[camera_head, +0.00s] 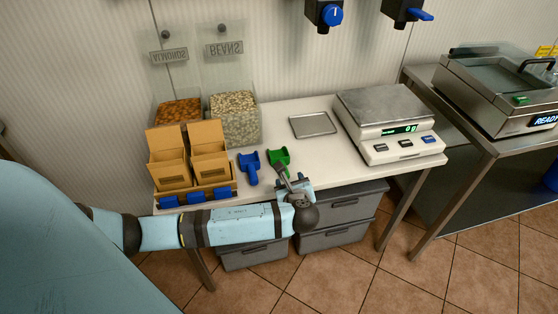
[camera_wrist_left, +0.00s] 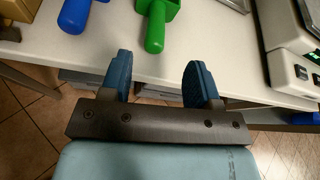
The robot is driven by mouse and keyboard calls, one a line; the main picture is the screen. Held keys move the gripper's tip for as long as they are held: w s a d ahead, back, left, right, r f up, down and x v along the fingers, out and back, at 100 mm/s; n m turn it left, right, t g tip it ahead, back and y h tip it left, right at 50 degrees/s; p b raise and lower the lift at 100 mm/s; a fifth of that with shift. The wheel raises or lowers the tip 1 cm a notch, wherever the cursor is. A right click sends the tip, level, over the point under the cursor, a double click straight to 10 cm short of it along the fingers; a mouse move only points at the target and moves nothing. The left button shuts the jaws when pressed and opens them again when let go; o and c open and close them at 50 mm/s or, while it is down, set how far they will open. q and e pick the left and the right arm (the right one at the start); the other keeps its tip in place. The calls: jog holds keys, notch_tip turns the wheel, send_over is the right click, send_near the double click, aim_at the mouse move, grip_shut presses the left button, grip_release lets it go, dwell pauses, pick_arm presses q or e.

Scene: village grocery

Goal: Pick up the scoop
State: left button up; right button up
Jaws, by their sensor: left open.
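A green scoop (camera_head: 279,157) and a blue scoop (camera_head: 249,165) lie side by side on the white table, handles towards its front edge. In the left wrist view the green scoop (camera_wrist_left: 156,25) shows its handle beyond the gap between my fingers, and the blue scoop (camera_wrist_left: 75,14) is further left. My left gripper (camera_head: 295,182) is open and empty at the table's front edge, just in front of and to the right of the green scoop; in the wrist view the gripper (camera_wrist_left: 158,75) touches neither scoop. My right gripper is not in view.
Bins of almonds (camera_head: 178,112) and beans (camera_head: 235,121) stand at the back left, behind cardboard boxes (camera_head: 190,155). A flat metal tray (camera_head: 313,124) and a scale (camera_head: 390,125) reading 0 g are to the right. Grey drawers (camera_head: 340,210) are below.

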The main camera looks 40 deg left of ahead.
pick_arm(q)
jog(key=x, duration=0.3)
jog(key=shift+w+a+f, duration=0.1)
jog(key=shift+a+f, duration=0.05)
jog(key=shift+a, duration=0.05)
jog(key=b+x, duration=0.1)
jog(key=x, duration=0.2)
jog(key=shift+w+a+f, duration=0.1)
jog(key=shift+a+f, duration=0.1)
jog(key=shift+a, duration=0.1)
jog(key=shift+w+a+f, duration=0.15)
jog(key=shift+w+a, duration=0.15)
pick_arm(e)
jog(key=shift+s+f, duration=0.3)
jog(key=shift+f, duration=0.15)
pick_arm(q)
grip_shut()
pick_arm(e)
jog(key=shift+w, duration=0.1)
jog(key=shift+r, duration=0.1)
